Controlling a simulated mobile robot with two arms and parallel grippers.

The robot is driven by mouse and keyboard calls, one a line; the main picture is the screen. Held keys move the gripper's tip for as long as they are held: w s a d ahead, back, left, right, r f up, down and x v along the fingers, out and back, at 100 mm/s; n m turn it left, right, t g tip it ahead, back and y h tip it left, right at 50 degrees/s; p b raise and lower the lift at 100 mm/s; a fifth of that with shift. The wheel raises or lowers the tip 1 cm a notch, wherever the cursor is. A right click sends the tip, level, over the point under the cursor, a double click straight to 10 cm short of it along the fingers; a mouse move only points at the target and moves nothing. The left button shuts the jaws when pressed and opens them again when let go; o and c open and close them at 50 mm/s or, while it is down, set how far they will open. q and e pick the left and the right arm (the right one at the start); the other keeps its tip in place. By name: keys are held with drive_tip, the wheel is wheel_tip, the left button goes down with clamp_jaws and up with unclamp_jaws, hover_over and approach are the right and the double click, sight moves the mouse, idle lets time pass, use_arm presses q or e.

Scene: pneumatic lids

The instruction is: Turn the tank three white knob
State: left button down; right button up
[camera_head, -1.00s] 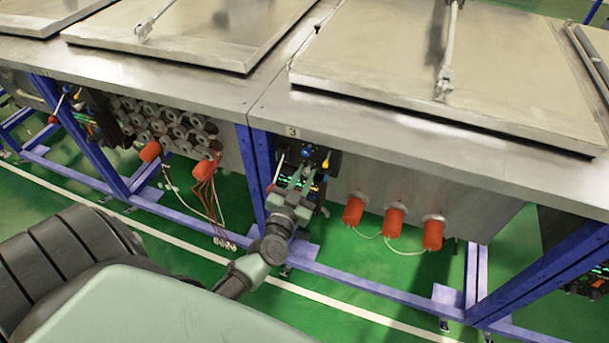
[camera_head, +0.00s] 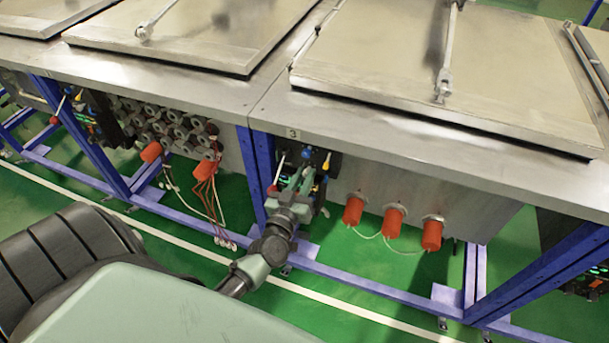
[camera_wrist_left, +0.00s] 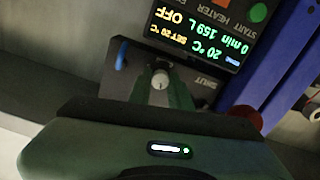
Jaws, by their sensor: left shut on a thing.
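Tank three carries a "3" label (camera_head: 292,133) on its front edge, above a dark control panel. In the left wrist view the white knob (camera_wrist_left: 160,79) sits on the panel's lower plate, between my green fingertips. My left gripper (camera_head: 303,180) is at this panel, and its fingers (camera_wrist_left: 161,88) are shut on the white knob from both sides. In the head view the knob is hidden behind the gripper. My right gripper is not in view.
A lit display (camera_wrist_left: 200,45) and a green button (camera_wrist_left: 258,12) lie beside the knob. A blue lever (camera_wrist_left: 121,55) and a red knob (camera_wrist_left: 246,117) are near the fingers. Orange caps (camera_head: 393,221) hang right of the gripper. A blue frame leg (camera_head: 258,165) stands left.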

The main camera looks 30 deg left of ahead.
use_arm(q)
drive_tip(key=n, duration=0.3)
drive_tip(key=shift+n, duration=0.4)
drive_tip(key=n, duration=0.3)
drive_tip(key=shift+f+n, duration=0.1)
drive_tip(key=shift+n, duration=0.2)
drive_tip(key=n+b, duration=0.1)
drive_tip(key=n, duration=0.3)
drive_tip(key=shift+n+b, duration=0.3)
drive_tip(key=shift+n, duration=1.4)
drive_tip(key=c, duration=1.3)
unclamp_jaws()
drive_tip(key=shift+a, duration=0.1)
